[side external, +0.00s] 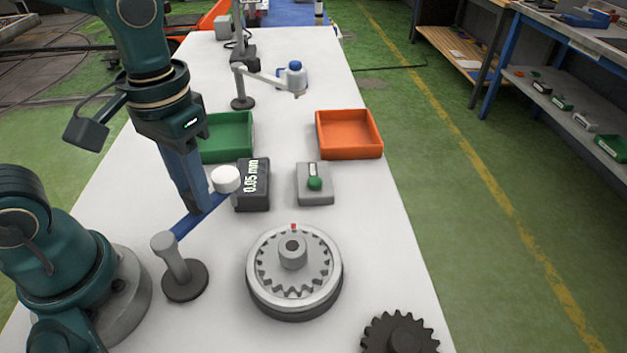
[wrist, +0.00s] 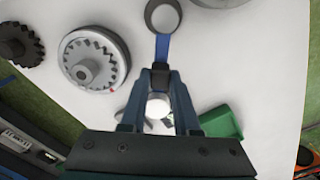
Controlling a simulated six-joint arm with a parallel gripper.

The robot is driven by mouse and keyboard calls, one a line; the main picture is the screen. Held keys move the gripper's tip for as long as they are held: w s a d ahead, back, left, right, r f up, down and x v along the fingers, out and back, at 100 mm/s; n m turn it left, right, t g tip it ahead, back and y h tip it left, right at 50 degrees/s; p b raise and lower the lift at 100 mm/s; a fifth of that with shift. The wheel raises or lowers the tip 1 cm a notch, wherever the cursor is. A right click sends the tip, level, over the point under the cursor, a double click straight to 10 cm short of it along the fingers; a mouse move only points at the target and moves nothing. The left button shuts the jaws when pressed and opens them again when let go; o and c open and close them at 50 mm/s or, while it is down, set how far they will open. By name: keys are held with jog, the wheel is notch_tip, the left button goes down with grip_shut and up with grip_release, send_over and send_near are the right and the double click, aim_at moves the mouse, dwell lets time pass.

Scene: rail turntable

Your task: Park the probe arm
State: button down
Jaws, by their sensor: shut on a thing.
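The probe arm is a blue bar (side external: 184,227) running from a grey post (side external: 172,258) on a dark round base towards a white round knob (side external: 226,179). My gripper (side external: 196,208) points down and is shut on the bar between post and knob. In the wrist view the fingertips (wrist: 161,77) close around the bar (wrist: 162,47), with the white knob (wrist: 158,107) showing between the fingers. The bar's gripped part is hidden. The turntable (side external: 295,272), with a toothed ring and a red mark, stands right of the post, apart from the bar.
Green (side external: 228,135) and orange (side external: 348,134) trays lie behind. A dark gear (side external: 400,335) is at the front right.

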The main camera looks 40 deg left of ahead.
jog(key=shift+s+a+n, duration=0.3)
jog(key=shift+a+n, duration=0.25)
jog(key=shift+n, duration=0.65)
jog(key=shift+s+a+n, duration=0.3)
jog(key=shift+a+n, duration=0.3)
jog(key=shift+n, duration=0.6)
jog(key=shift+s+a+n, duration=0.3)
jog(key=shift+a+n, duration=0.25)
jog(key=shift+n, duration=0.65)
jog(key=shift+s+a, duration=0.1)
jog(key=c, duration=0.6)
grip_release()
jog(key=shift+c, duration=0.2)
jog(key=shift+r, duration=2.6)
jog(key=m+t, duration=0.2)
jog(key=m, duration=0.1)
jog(key=d+m+t, duration=0.1)
jog(key=m, duration=0.2)
jog(key=w+d+m+t, duration=0.1)
jog(key=m+t, duration=0.1)
jog(key=m, duration=0.1)
jog(key=shift+d+f+t, duration=0.1)
jog(key=shift+f+t, duration=0.2)
jog(key=shift+f, duration=0.05)
